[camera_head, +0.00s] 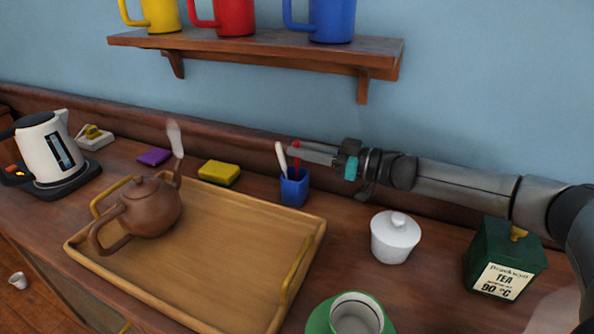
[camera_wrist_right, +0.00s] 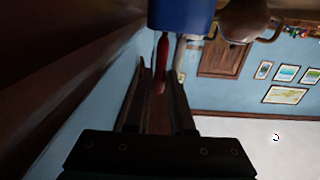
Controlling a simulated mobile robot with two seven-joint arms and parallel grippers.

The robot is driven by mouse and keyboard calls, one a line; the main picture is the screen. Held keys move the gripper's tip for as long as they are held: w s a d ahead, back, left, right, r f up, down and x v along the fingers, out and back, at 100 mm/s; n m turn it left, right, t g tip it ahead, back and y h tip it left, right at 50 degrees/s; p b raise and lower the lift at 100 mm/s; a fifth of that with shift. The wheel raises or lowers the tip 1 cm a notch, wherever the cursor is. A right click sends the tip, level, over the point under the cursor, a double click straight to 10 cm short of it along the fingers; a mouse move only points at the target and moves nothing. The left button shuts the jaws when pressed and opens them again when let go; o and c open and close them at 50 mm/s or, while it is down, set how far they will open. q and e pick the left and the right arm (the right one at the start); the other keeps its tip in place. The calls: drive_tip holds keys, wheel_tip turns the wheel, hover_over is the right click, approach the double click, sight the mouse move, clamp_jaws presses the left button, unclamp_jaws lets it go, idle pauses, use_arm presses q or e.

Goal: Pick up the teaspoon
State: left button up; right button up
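A small blue cup (camera_head: 294,188) stands on the counter, holding a red-handled utensil (camera_head: 296,150) and a white-handled utensil (camera_head: 282,158). Their lower ends are hidden, so I cannot tell which is the teaspoon. My right gripper (camera_head: 290,152) reaches in from the right, level with the handle tops. In the right wrist view the red handle (camera_wrist_right: 161,62) sticks out of the blue cup (camera_wrist_right: 182,14) between the fingers of my right gripper (camera_wrist_right: 159,76). The fingers are apart, with gaps beside the handle. My left gripper is out of view.
A wooden tray (camera_head: 200,262) with a brown teapot (camera_head: 150,208) lies left of the cup. A white lidded pot (camera_head: 395,238) and a green tea box (camera_head: 505,260) stand to the right. A mug shelf (camera_head: 260,48) hangs above, and a wall ledge runs behind.

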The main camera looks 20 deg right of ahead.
clamp_jaws()
drive_tip(key=shift+r, duration=0.15)
idle(0.5)
